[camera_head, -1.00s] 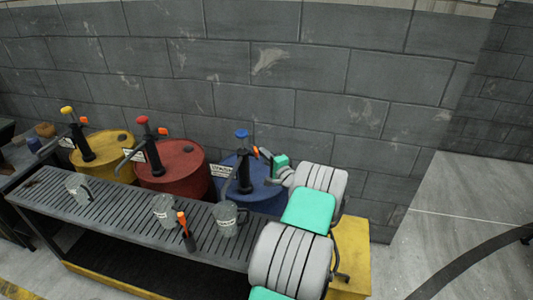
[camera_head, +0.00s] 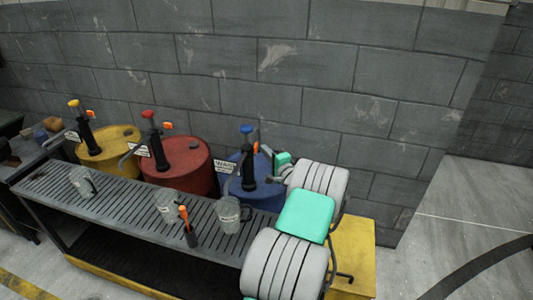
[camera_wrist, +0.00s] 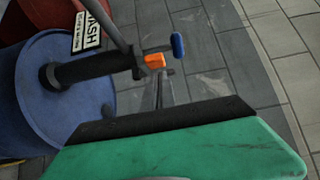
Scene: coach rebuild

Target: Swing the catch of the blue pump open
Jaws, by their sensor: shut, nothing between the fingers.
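The blue pump stands upright on the blue drum (camera_head: 262,194), with a black body (camera_head: 248,170) and a blue knob (camera_head: 246,129) on top. Its orange catch (camera_head: 256,147) sticks out on the right side of the pump head; in the wrist view the catch (camera_wrist: 155,61) is near the blue knob (camera_wrist: 178,46). My gripper (camera_head: 266,147) is shut and empty, its fingertips close beside the catch. In the wrist view the thin shut fingers (camera_wrist: 159,84) end just below the catch. I cannot tell whether they touch it.
A yellow drum (camera_head: 105,152) and a red drum (camera_head: 183,165), each with a pump, stand to the left. Mugs, one of them a grey mug (camera_head: 229,214), and an orange-tipped tool (camera_head: 187,225) are on the slatted bench (camera_head: 130,205). A block wall (camera_head: 210,60) rises behind.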

